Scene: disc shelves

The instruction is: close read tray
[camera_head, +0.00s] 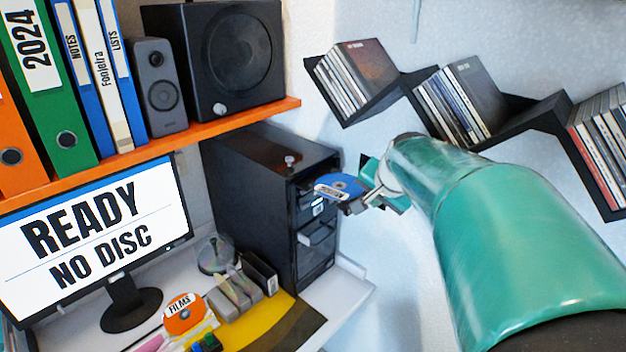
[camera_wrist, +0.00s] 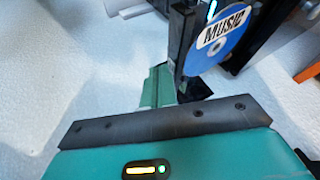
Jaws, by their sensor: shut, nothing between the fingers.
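The black computer tower (camera_head: 255,180) stands on the desk with its drive front facing right. A blue disc (camera_head: 338,186) lies flat at the upper drive, out in front of the tower; it matches a read tray standing open, though the disc and my gripper hide most of the tray. The disc's label reads MUSIC in the wrist view (camera_wrist: 220,44). My gripper (camera_head: 368,196) is shut and empty, close to the disc's outer edge; I cannot tell whether it touches the tray. Its dark fingers (camera_wrist: 184,40) stand beside the disc in the wrist view.
The monitor (camera_head: 95,228) reads READY, NO DISC. An orange shelf (camera_head: 230,122) with speakers and binders is above the tower. A black zigzag wall shelf (camera_head: 540,112) of disc cases hangs behind my arm. An orange FILMS disc (camera_head: 184,315) lies on the desk.

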